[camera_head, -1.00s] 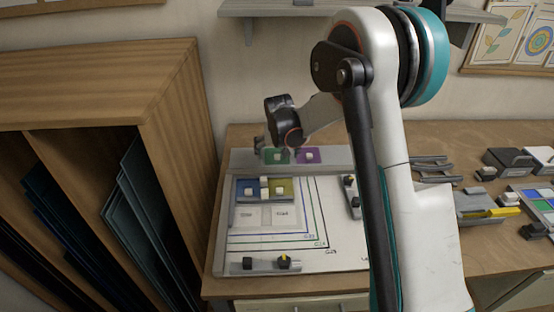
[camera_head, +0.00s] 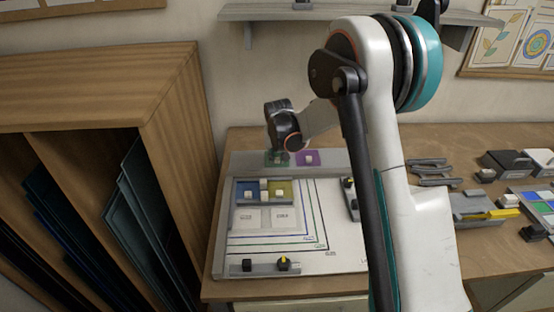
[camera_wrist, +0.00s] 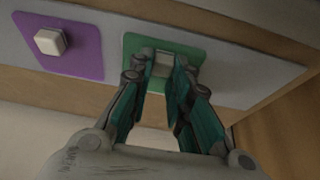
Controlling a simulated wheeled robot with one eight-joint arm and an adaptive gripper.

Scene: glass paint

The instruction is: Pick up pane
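A small green pane (camera_head: 286,161) with a pale square knob lies on the grey strip at the back of the work board. It also shows in the wrist view (camera_wrist: 198,56). My gripper (camera_wrist: 164,66) has its teal fingers on both sides of the pane's knob, parted. Whether the pads touch the knob is not clear. A purple pane (camera_head: 308,158) with a similar knob lies just right of it on the strip. A blue pane (camera_head: 243,194) and a yellow-olive pane (camera_head: 287,186) sit in a grey holder in front.
The work board (camera_head: 340,262) has nested coloured outlines and clamps at its right and front edges. A wooden rack (camera_head: 175,150) with dark sheets stands at the left. Tools and trays lie on the table at the right. A wall shelf (camera_head: 270,11) hangs above.

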